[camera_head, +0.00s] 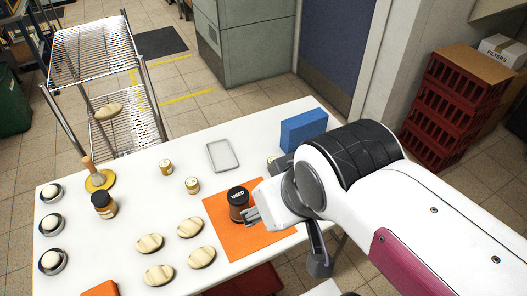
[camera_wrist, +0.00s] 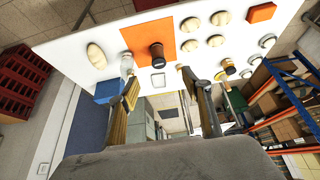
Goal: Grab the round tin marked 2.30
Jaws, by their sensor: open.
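Two small round tins with gold sides and pale lids stand on the white table in the head view, one farther back (camera_head: 166,167) and one nearer (camera_head: 192,185). Part of another small pale round thing (camera_head: 271,160) shows beside my arm. No 2.30 marking can be read on any of them. My gripper is open and empty in the wrist view (camera_wrist: 160,95), its fingers wide apart. In the head view its visible finger (camera_head: 252,215) is close to the brown jar marked USED (camera_head: 238,204). Small pale-topped things show near both fingers in the wrist view; which tins these are is unclear.
The brown jar stands on an orange mat (camera_head: 221,222). A wire rack (camera_head: 96,52) stands behind.

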